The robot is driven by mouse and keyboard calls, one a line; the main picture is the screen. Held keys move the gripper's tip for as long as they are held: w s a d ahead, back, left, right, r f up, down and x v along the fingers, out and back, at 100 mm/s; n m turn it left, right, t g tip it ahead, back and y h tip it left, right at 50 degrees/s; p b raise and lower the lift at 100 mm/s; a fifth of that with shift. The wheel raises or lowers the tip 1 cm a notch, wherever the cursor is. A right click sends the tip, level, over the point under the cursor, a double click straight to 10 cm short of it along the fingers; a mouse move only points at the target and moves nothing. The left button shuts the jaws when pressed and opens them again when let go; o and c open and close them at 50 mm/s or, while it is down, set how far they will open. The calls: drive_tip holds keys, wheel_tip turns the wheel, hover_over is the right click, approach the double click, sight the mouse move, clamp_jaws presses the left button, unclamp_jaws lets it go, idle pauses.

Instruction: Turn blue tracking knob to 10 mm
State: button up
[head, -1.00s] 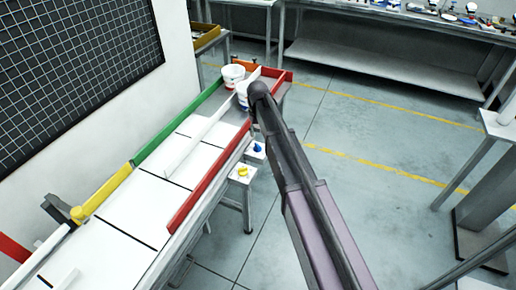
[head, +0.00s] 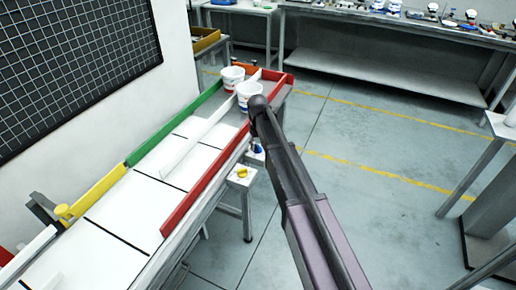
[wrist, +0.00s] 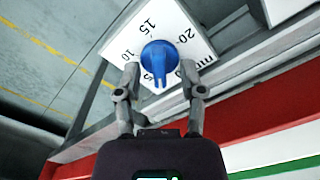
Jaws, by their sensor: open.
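The blue tracking knob (wrist: 160,58) sits on a white dial plate (wrist: 195,22) marked 10, 15, 20 and mm in the wrist view; another mark is partly hidden by the knob. Its pointer tab points down in the picture, toward my gripper. My gripper (wrist: 160,82) is open, with one finger on each side of the pointer tab; I cannot tell whether they touch it. In the head view the blue knob (head: 256,149) is partly hidden by my arm, and my gripper is not seen there.
A yellow knob (head: 242,172) on its own white plate is nearer along the conveyor edge. A red rail (head: 205,190) runs beside the knobs. Two white cups (head: 232,76) stand at the conveyor's far end.

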idle(0.3)
clamp_jaws()
drive_tip(key=shift+m, duration=0.4)
drive_tip(key=m, duration=1.2)
drive_tip(key=shift+s, duration=0.1)
drive_tip(key=m, duration=0.5)
drive_tip(key=shift+f, duration=0.1)
idle(0.3)
